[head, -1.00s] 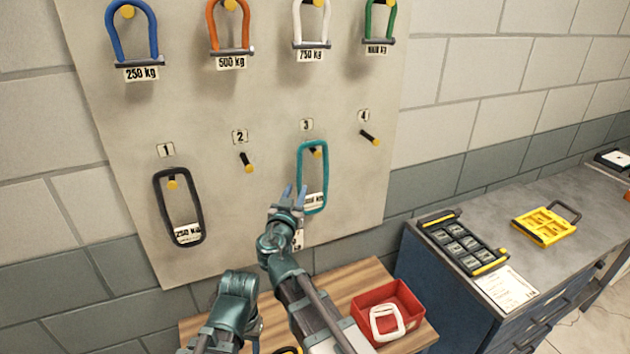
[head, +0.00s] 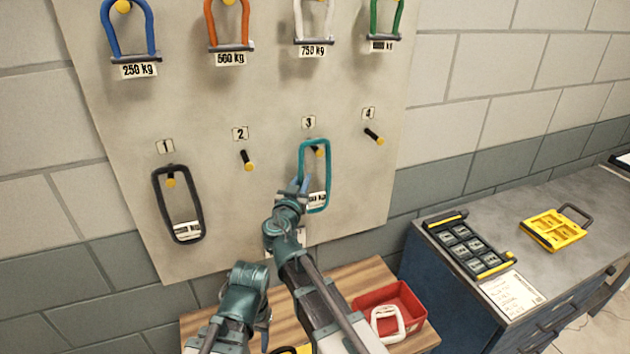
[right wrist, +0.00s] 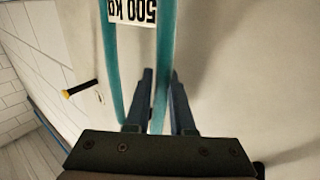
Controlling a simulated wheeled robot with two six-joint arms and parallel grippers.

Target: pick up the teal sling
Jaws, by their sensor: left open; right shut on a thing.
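The teal sling (head: 327,172) is a tall loop on the board, around the peg (head: 318,151) under number 3. My right gripper (head: 303,186) is shut on its lower left side. In the right wrist view, one strand of the teal sling (right wrist: 166,50) runs between the fingers of the right gripper (right wrist: 160,100). Its white tag reads 500 kg upside down there and is partly covered in the head view. My left gripper (head: 264,318) is low in the head view, away from the sling, and open; its fingers are mostly hidden.
A black sling (head: 156,205) hangs at number 1. Pegs 2 (head: 248,160) and 4 (head: 374,136) are bare. Shackles hang along the top. Below are a wooden table (head: 350,278) and a red bin (head: 417,312) holding a white loop. A grey-topped cabinet (head: 500,210) stands right.

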